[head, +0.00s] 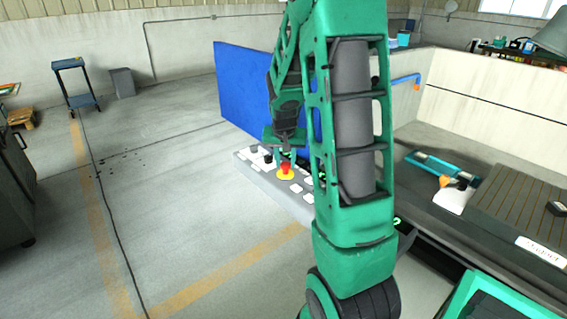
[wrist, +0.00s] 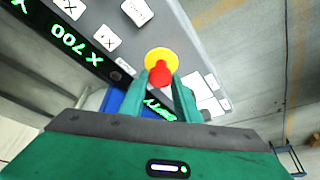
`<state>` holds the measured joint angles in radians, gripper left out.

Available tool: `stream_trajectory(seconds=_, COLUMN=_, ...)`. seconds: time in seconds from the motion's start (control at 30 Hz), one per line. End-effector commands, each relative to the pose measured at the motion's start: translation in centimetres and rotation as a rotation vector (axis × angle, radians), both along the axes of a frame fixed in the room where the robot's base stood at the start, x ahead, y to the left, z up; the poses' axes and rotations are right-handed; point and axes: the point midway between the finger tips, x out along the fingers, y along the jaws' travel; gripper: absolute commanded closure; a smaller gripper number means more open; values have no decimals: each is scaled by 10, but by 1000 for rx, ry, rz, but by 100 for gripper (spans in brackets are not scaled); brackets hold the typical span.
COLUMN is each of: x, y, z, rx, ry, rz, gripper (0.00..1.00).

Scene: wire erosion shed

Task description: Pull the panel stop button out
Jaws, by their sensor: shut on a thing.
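The panel stop button (head: 286,168) is a red mushroom knob on a yellow round base, set on a grey control panel (head: 296,205). In the wrist view the red knob (wrist: 160,74) sits between the two green fingertips, with the yellow base (wrist: 161,57) beyond it. My gripper (head: 284,160) is at the panel, and in the wrist view its fingers (wrist: 161,82) are shut on the red knob, one on each side. I cannot tell whether the knob is pressed in or out.
White keys (wrist: 105,38) and a dark display (wrist: 75,45) with green figures lie beside the button. A blue screen (head: 243,95) stands behind the panel. A dark worktable (head: 440,215) with a slatted block (head: 525,195) is at right.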

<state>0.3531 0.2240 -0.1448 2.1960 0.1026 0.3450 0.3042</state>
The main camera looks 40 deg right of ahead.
Motion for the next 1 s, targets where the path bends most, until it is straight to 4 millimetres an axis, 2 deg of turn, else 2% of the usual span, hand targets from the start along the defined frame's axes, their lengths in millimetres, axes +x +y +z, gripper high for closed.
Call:
stream_trajectory(seconds=0.03, x=2, y=0, z=3, rx=-2, ry=-6, rz=2, gripper=68)
stream_trajectory(seconds=0.1, x=2, y=0, z=3, rx=-2, ry=-6, rz=2, gripper=52)
stream_trajectory(seconds=0.5, x=0, y=2, z=7, rx=-2, ry=-5, rz=1, gripper=52)
stream_trajectory(seconds=0.67, x=-4, y=8, z=27, rx=-2, ry=-8, rz=3, gripper=52)
stream_trajectory(seconds=1.0, x=-19, y=26, z=83, rx=-3, ry=-8, rz=3, gripper=52)
